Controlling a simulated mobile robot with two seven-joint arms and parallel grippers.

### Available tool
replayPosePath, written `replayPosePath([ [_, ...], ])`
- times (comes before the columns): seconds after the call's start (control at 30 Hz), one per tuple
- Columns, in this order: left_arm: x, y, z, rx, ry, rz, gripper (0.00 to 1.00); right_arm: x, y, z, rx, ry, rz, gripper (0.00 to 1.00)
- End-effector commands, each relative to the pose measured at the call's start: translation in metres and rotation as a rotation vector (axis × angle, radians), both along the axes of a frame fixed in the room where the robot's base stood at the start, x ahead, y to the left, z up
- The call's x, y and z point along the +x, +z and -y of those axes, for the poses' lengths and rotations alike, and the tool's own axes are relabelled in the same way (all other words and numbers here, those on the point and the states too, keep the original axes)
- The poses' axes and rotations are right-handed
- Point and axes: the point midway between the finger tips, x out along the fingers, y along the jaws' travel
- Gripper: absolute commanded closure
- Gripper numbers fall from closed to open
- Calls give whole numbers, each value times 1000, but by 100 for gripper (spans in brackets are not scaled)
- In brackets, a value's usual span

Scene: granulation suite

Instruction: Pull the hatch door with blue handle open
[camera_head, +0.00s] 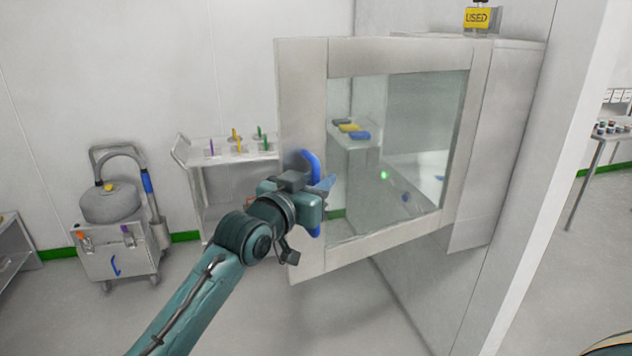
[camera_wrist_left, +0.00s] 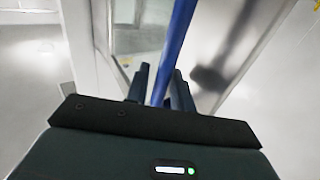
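The hatch door (camera_head: 311,261) is a pale grey framed panel with a glass window (camera_head: 420,130). It stands swung out at an angle from the hatch body (camera_head: 510,110), with its hinge side to the right. The blue handle (camera_head: 314,160) is an upright bar on the door's left frame. My left gripper (camera_head: 322,188) is at the handle and partly hides its middle. In the left wrist view the blue handle (camera_wrist_left: 181,35) runs between both fingers of the left gripper (camera_wrist_left: 160,88), which look closed around it. My right gripper is out of view.
A white trolley (camera_head: 215,150) with coloured items stands behind the door to the left. A wheeled grey unit with a hose (camera_head: 115,235) is farther left. The floor below the door is clear.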

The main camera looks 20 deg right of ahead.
Motion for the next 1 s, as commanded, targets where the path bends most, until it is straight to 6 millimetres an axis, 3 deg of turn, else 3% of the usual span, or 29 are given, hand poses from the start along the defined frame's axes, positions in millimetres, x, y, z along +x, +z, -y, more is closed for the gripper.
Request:
replayPosePath([
  [0.1,0,-1,0,1,1,-1,68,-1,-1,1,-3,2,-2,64],
  [0.47,-3,-2,-7,2,2,-1,68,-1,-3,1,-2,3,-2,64],
  [1.0,-57,-3,-84,1,2,0,68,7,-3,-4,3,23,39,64],
])
